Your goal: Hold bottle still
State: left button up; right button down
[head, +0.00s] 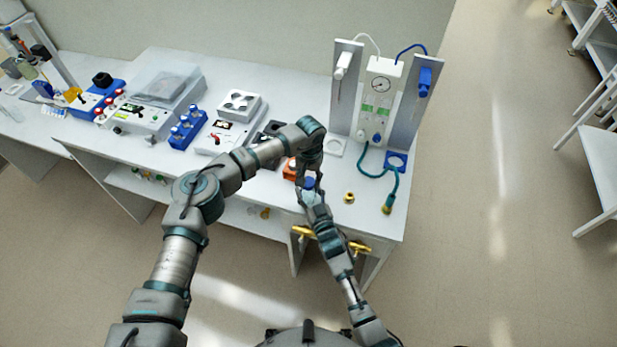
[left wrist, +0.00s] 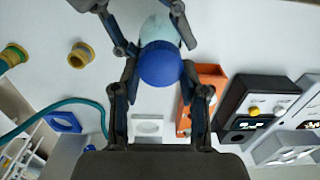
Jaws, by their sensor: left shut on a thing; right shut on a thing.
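The bottle has a round blue cap (head: 309,183) and a pale, bluish body (head: 311,196). It is near the front edge of the bench in the head view. The cap (left wrist: 160,66) and part of the body (left wrist: 160,30) also show in the left wrist view. My left gripper (head: 311,181) reaches down from above and is shut on the bottle at the cap, with a finger on each side. My right gripper (head: 310,194) comes from the front and is shut on the bottle's body. The bottle's base is hidden, so I cannot tell whether it touches the bench.
An orange device (head: 290,168) sits close left of the bottle. To the right are a brass fitting (head: 349,197) and a teal hose (head: 373,176). A gauge panel (head: 380,88) stands behind. White instruments (head: 217,137) line the left. The bench's front edge is close.

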pick_arm(q)
jog(key=o, duration=0.8)
notch_tip(320, 180, up, 12)
jog(key=shift+f, duration=0.1)
jog(key=shift+w, duration=0.1)
pick_arm(e)
jog(key=shift+c, duration=1.4)
grip_release()
jog(key=shift+s, duration=0.1)
jog(key=v, duration=1.2)
